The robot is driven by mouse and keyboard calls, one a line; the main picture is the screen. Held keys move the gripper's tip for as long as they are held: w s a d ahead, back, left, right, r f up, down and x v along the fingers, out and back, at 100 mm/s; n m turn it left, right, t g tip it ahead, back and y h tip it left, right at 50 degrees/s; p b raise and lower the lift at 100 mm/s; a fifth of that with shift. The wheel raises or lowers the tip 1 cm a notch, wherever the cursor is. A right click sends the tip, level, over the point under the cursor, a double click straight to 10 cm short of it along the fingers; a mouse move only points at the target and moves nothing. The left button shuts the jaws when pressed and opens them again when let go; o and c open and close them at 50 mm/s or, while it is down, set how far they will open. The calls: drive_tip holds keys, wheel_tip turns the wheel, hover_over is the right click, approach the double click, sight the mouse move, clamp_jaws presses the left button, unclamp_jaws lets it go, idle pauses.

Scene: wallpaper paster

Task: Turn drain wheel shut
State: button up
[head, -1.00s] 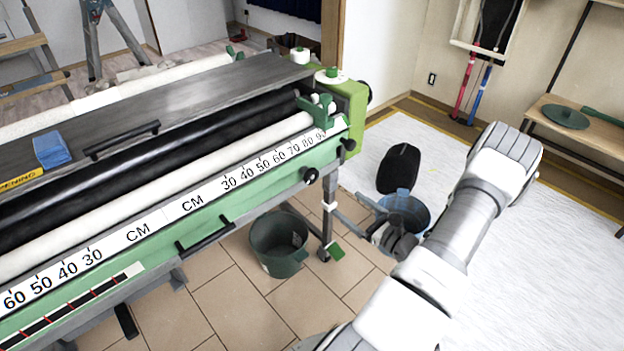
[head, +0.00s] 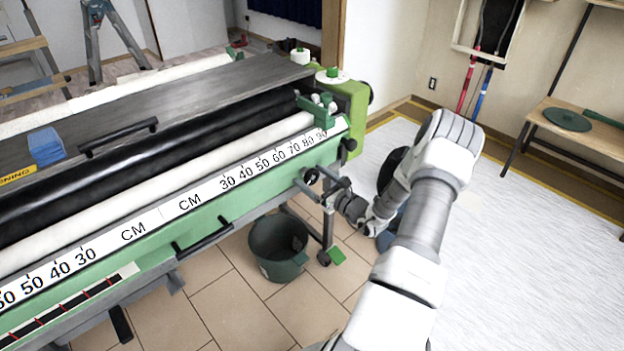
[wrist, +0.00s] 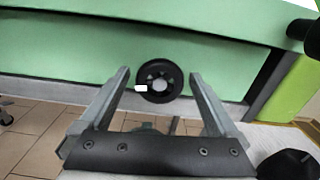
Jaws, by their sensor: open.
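The drain wheel is a small black spoked handwheel (wrist: 147,91) with a pale hub, on the lower edge of the green machine's side. In the head view the wheel (head: 311,176) is at the machine's front right, below the number scale. My gripper (wrist: 158,76) is open and empty in the wrist view. Its two grey fingers point at the wheel, one on each side of it, apart from it. In the head view my gripper (head: 322,190) is close to the wheel, just below and to its right.
A green bucket (head: 262,262) stands on the tiles below the machine (head: 230,200). A blue bucket (head: 384,240) and a black bag are partly hidden behind my arm. A black knob (wrist: 313,42) sticks out at the machine's right end. A wooden bench (head: 590,132) stands at the right.

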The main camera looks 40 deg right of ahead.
drive_tip(key=c, duration=1.4)
drive_tip(key=shift+o, duration=0.2)
drive_tip(key=shift+m, duration=0.3)
drive_tip(key=m+p, duration=0.3)
drive_tip(key=m, duration=0.1)
drive_tip(key=shift+a+r, duration=0.1)
drive_tip(key=m+p, duration=0.2)
drive_tip(key=m, duration=0.3)
drive_tip(key=shift+m+p, duration=0.35)
drive_tip(key=shift+m, duration=0.05)
drive_tip(key=m+p, duration=0.1)
drive_tip(key=m, duration=0.4)
drive_tip(key=shift+a+p, duration=0.15)
drive_tip(key=shift+p, duration=0.2)
drive_tip(key=m+p, duration=0.1)
drive_tip(key=m, duration=0.4)
drive_tip(key=shift+m, duration=0.4)
